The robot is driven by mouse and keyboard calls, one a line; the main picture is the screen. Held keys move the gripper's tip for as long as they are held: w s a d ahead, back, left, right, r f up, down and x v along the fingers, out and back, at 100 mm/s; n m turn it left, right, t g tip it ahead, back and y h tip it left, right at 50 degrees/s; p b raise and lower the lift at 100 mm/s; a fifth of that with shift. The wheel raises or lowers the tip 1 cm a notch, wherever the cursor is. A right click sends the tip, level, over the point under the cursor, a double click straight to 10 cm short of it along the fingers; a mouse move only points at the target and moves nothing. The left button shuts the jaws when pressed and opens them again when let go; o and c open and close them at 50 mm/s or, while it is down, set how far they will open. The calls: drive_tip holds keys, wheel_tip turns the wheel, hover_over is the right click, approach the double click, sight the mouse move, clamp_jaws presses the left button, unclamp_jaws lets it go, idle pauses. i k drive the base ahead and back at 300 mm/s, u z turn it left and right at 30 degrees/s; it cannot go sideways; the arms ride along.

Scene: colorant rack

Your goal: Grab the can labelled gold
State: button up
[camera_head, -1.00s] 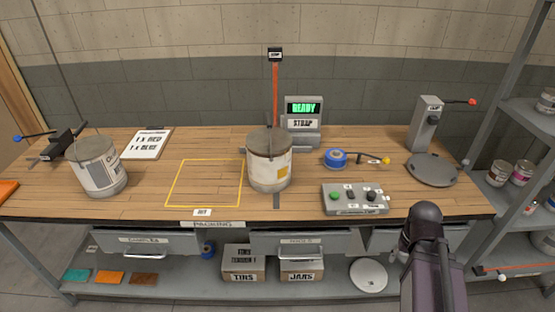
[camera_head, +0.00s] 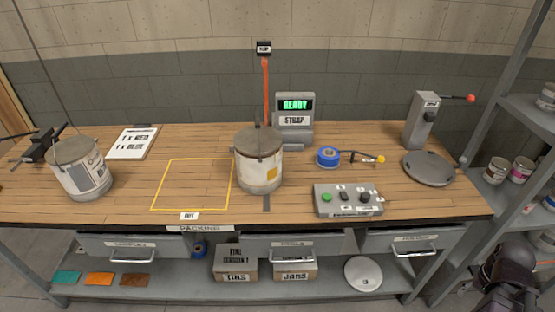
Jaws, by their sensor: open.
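No label reading gold can be made out in this view. A large grey-lidded can (camera_head: 258,172) stands upright at the middle of the bench, with a pale label bearing a yellowish patch. Another large can (camera_head: 82,180) with a pale label stands at the left. Smaller cans sit on the rack at the right: a pale one (camera_head: 495,171) and one with a pink label (camera_head: 521,171). Their lettering is too small to read. A dark part of my arm shows at the lower right corner. My gripper is not seen.
The wooden bench (camera_head: 330,226) holds a yellow outlined square (camera_head: 195,186), a button box (camera_head: 348,200), blue tape (camera_head: 328,157), a READY display (camera_head: 295,110) and a lever press (camera_head: 422,122). The grey rack (camera_head: 482,122) stands at the right, close to my arm.

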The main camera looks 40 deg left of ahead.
sight(258, 151)
drive_tip(key=z, duration=0.55)
drive_tip(key=k, duration=1.2)
drive_tip(key=u, duration=1.25)
drive_tip(key=i, duration=0.8)
drive_tip(key=u, duration=0.05)
